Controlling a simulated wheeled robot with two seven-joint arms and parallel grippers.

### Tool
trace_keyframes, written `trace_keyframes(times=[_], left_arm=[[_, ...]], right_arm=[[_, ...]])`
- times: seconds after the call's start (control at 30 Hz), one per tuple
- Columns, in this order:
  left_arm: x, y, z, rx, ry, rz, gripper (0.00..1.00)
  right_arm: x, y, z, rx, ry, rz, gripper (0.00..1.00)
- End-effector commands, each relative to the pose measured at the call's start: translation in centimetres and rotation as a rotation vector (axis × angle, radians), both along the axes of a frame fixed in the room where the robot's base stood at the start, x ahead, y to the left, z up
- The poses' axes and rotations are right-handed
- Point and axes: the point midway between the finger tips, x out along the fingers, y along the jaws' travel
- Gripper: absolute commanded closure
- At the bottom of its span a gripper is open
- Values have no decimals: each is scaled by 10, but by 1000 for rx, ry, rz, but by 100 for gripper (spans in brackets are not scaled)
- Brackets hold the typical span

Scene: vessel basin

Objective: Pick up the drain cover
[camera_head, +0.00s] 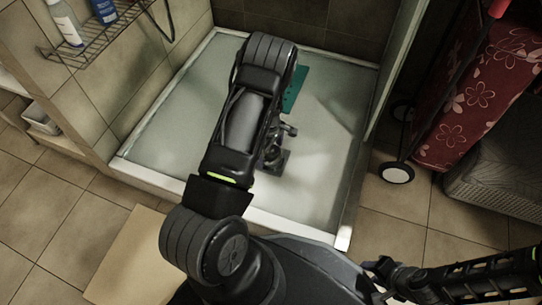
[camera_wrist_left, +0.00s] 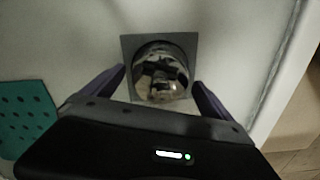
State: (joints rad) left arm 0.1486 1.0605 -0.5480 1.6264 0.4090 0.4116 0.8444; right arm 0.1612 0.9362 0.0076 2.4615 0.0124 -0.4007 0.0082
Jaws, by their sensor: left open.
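The drain cover (camera_wrist_left: 160,88) looks like a shiny, rounded metal dome on a grey square plate (camera_wrist_left: 128,46) in the shower floor. My left gripper (camera_wrist_left: 159,80) is open, with one dark finger on each side of the dome. I see nothing held between the fingers, and I cannot tell whether they touch it. In the head view my left gripper (camera_head: 279,140) points down over the drain plate (camera_head: 277,166), and my arm hides part of it. My right gripper (camera_head: 377,278) is low at the right, away from the drain; its jaws are unclear.
A teal perforated piece (camera_wrist_left: 24,115) lies beside the drain; it also shows in the head view (camera_head: 295,88). The shower tray (camera_head: 330,180) has a raised rim and is otherwise clear. A wire shelf (camera_head: 95,45) with bottles hangs at upper left. A red flowered cart (camera_head: 470,95) stands right.

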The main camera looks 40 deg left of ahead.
Motion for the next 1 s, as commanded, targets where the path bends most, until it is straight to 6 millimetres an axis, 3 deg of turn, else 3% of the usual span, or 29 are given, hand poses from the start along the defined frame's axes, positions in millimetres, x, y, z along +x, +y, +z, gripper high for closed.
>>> trace_keyframes(times=[0.1,0.67,1.0], left_arm=[[1,0,-8,1,-2,0,3],[1,0,-7,0,-2,0,3],[1,0,-7,0,-2,0,29]], right_arm=[[1,0,-3,1,-1,0,64],[1,0,-2,1,0,0,64],[1,0,-2,1,0,0,64]])
